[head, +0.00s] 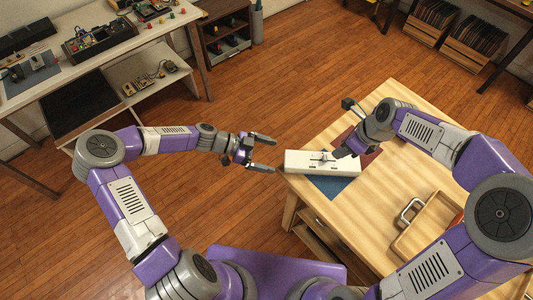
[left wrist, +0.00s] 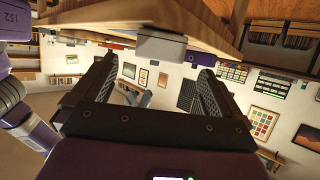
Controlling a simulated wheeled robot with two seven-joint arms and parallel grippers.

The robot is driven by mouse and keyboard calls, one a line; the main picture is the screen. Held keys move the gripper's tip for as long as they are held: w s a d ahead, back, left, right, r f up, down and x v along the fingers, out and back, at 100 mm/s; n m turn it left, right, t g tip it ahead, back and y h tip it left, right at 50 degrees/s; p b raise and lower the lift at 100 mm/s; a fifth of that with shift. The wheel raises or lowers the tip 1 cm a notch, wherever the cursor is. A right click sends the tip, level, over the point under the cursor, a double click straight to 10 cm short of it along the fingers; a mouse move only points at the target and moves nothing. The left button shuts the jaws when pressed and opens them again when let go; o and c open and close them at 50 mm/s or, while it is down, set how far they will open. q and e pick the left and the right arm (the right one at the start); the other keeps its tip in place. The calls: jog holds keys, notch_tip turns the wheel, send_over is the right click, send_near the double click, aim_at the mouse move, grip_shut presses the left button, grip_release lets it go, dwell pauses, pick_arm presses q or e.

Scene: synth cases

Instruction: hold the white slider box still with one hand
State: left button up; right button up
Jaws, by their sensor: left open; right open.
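The white slider box (head: 305,162) lies near the left edge of the light wooden table (head: 390,210), partly over a blue mat (head: 330,186). A small slider knob shows on its top. In the left wrist view, a pale box end (left wrist: 161,46), probably the same box, shows at the table edge, beyond my fingers. My left gripper (head: 268,153) is open and empty, just left of the box's left end, apart from it. Its fingers also show spread in the left wrist view (left wrist: 155,85). My right gripper (head: 343,128) is open over the box's right part; whether it touches is unclear.
A dark red mat (head: 372,158) lies behind the box. A wooden tray (head: 430,222) and a metal handle (head: 410,210) are at the table's right. A white workbench (head: 110,60) with electronics stands at the back left. Floor between is clear.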

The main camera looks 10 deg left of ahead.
aim_at(325, 157)
pick_arm(q)
jog(key=x, duration=0.7)
jog(key=shift+d, duration=0.2)
jog(key=shift+c, duration=0.2)
jog(key=c, duration=1)
jog(key=shift+c, duration=0.3)
pick_arm(e)
jog(key=shift+o, duration=0.6)
jog(key=w+a+r+n+g+h, duration=0.2)
jog(key=a+r+n+h, duration=0.15)
jog(key=n, duration=0.35)
notch_tip(325, 157, down, 13)
jog(key=shift+w+r, duration=0.1)
jog(key=shift+r, duration=0.05)
